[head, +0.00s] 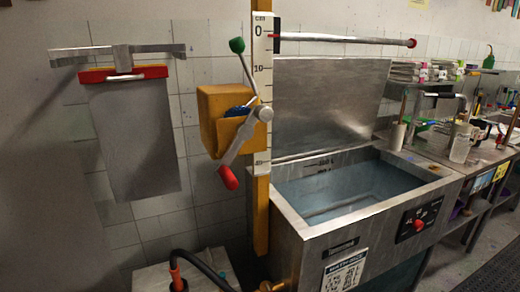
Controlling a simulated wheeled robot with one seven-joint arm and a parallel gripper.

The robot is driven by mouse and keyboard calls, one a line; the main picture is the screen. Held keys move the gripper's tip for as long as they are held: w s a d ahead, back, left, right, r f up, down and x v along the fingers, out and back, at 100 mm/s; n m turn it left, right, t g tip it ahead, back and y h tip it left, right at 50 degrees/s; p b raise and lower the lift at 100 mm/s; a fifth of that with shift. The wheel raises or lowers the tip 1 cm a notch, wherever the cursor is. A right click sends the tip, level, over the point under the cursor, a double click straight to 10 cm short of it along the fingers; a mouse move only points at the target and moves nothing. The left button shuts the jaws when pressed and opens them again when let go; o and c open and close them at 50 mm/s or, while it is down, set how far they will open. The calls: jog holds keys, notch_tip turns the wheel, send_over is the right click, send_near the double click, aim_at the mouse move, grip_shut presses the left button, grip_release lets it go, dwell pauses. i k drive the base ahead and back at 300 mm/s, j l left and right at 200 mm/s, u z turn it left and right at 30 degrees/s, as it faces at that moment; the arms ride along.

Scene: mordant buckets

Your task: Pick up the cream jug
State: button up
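No jug shows clearly enough for me to name it the cream jug. A pale, see-through container (461,144) stands on the metal bench at the right; it is small, and I cannot tell whether it is the jug. A pale upright cylinder (397,136) stands at the bench's left end, beside the tank. My gripper is not in view.
A metal tank (300,225) with a raised lid (330,105) fills the middle. A yellow post (261,215) with a crank lever (240,140) stands before it. The metal bench (425,158) is cluttered. Grey floor (450,272) shows at lower right, with a dark mat (495,270).

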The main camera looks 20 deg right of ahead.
aim_at(460, 129)
jog(key=i+l+z, duration=0.1)
jog(key=z, duration=0.3)
jog(key=i+z, duration=0.35)
jog(key=i+j+z, duration=0.1)
jog(key=z, duration=0.3)
jog(key=i+j+z, duration=0.15)
jog(key=i+z, duration=0.25)
jog(key=i+l+z, duration=0.15)
jog(key=z, duration=0.2)
jog(key=i+z, duration=0.65)
jog(key=i+l+u, duration=0.1)
jog(key=i+u, duration=0.2)
jog(key=i, duration=0.2)
jog(key=i+l+u, duration=0.3)
jog(key=i, duration=0.2)
jog(key=j, duration=0.1)
